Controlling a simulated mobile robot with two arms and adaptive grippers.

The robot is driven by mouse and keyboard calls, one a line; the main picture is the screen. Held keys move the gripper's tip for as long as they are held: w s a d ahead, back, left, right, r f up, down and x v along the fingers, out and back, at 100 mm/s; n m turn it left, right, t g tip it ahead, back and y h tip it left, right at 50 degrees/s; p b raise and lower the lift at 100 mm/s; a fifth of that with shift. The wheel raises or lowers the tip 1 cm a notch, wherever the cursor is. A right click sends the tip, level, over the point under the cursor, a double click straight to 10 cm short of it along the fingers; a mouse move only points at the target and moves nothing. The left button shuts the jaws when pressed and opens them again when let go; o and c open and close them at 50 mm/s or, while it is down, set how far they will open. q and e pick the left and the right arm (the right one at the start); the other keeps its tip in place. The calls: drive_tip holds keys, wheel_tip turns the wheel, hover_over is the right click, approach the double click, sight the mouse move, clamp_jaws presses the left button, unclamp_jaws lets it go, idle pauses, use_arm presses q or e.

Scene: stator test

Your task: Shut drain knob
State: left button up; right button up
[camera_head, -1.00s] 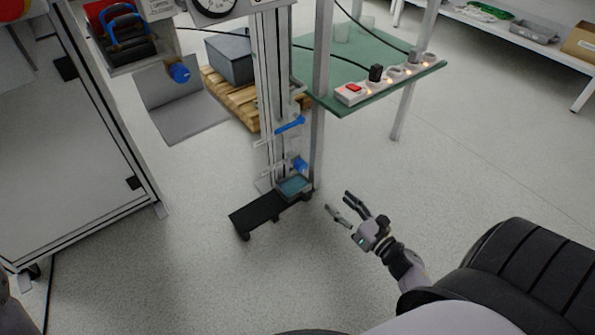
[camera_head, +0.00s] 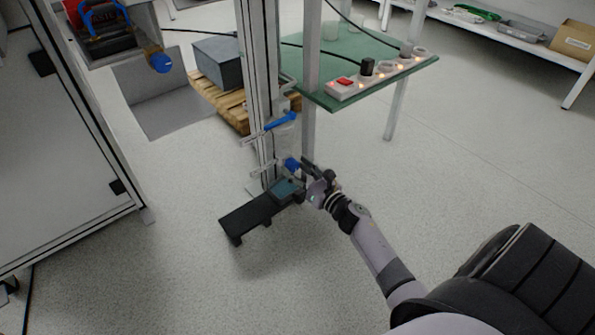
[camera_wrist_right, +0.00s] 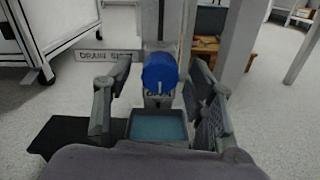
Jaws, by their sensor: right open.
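The blue drain knob (camera_head: 292,164) sits low on the metal column, above a small tray of bluish liquid (camera_head: 285,188). In the right wrist view the round knob (camera_wrist_right: 160,70) is in the middle, between the two fingers of my right gripper (camera_wrist_right: 158,78). Those fingers are apart, one on each side of the knob, and a gap shows on both sides. In the head view my right gripper (camera_head: 305,172) is at the knob's right and partly overlaps the column base. My left gripper is not in view.
A blue-handled valve (camera_head: 282,121) is higher on the column. A green table (camera_head: 340,95) with a power strip (camera_head: 375,75) stands behind at right. A black plate (camera_head: 245,220) extends from the column base. The floor in front is clear.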

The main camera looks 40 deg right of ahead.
drive_tip(key=shift+c, duration=0.3)
drive_tip(key=c, duration=1.1)
